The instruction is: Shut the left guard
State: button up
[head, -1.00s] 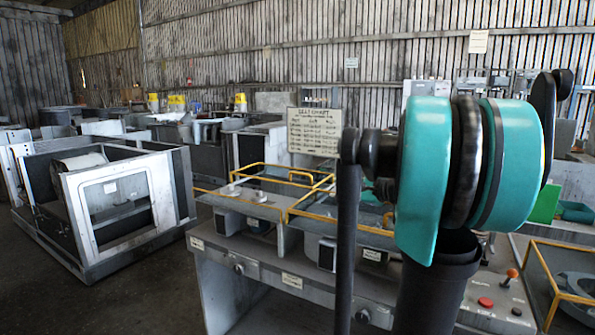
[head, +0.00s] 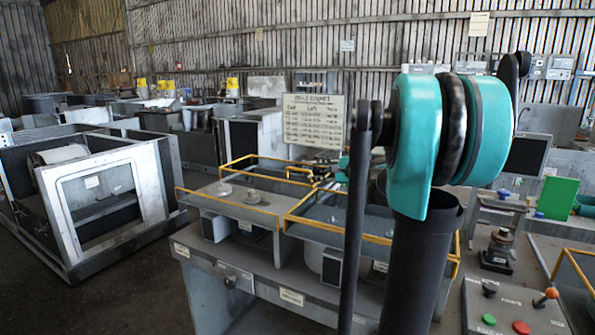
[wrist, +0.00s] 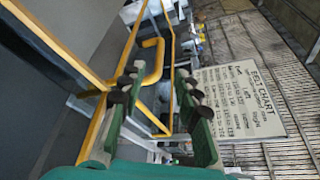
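Yellow-edged guards stand on the grey bench in the head view. The left guard (head: 232,203) has a yellow rail along its front and more yellow rails behind it; how far it is open I cannot tell. A second yellow-edged guard (head: 338,228) sits to its right. In the wrist view, a yellow frame with a looped yellow handle (wrist: 152,60) lies beyond my gripper (wrist: 160,88); which guard it belongs to is unclear. My green fingers with dark pads are spread apart, with nothing held between them. In the head view my arm hides most of the gripper.
A belt chart sign (head: 313,121) stands behind the bench. A control panel (head: 505,308) with coloured buttons and an orange-knobbed lever is at the lower right, near a green panel (head: 557,198). A grey housing frame (head: 100,190) stands on the floor at left.

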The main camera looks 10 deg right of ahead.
aim_at(301, 170)
jog(key=x, duration=1)
jog(key=shift+w+a+f, duration=0.15)
jog(key=shift+c, duration=0.2)
grip_shut()
